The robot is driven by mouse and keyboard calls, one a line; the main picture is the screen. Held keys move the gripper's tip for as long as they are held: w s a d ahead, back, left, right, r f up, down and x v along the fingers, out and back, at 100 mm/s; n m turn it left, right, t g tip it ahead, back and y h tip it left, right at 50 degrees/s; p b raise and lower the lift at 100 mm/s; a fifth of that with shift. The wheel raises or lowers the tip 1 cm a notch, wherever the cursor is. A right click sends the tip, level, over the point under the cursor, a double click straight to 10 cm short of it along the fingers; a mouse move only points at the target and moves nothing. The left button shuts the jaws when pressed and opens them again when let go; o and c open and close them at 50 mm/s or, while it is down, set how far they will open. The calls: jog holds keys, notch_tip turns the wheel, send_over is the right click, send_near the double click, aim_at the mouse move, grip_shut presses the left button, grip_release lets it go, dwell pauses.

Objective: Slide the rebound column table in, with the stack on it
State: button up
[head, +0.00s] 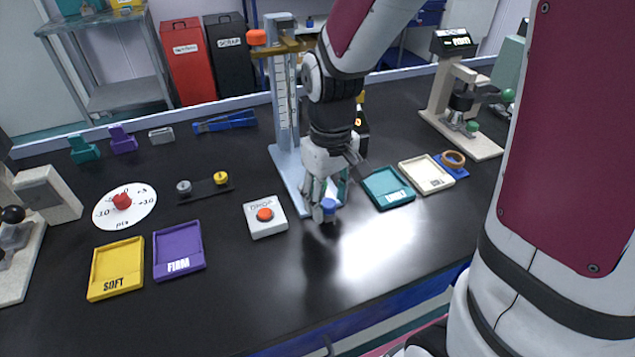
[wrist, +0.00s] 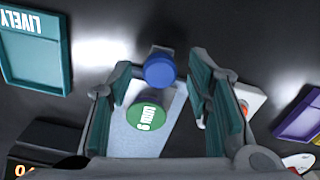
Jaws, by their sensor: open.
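The rebound column (head: 285,95) stands near the middle of the bench on a pale blue base (head: 289,172). In the wrist view a green disc with white lettering (wrist: 148,117) lies on a pale blue plate (wrist: 128,135); how many pieces are under it is hidden. A round blue knob (wrist: 159,68) sits at the plate's front edge, and it also shows in the head view (head: 329,206). My gripper (head: 324,195) is open above the base's front end. In the wrist view its fingers lie either side of the disc and knob, with nothing visibly gripped.
An orange-button box (head: 265,217) stands just left of my gripper. A teal tray (head: 389,188) and a cream tray (head: 427,175) lie to the right. Yellow (head: 116,269) and purple (head: 179,251) trays lie at left. The bench in front of the knob is clear.

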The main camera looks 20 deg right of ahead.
grip_shut()
jog(key=w, duration=1.1)
jog(key=shift+w, duration=0.25)
jog(key=shift+r, duration=0.1)
grip_release()
notch_tip(320, 180, up, 7)
jog(key=shift+r, duration=0.2)
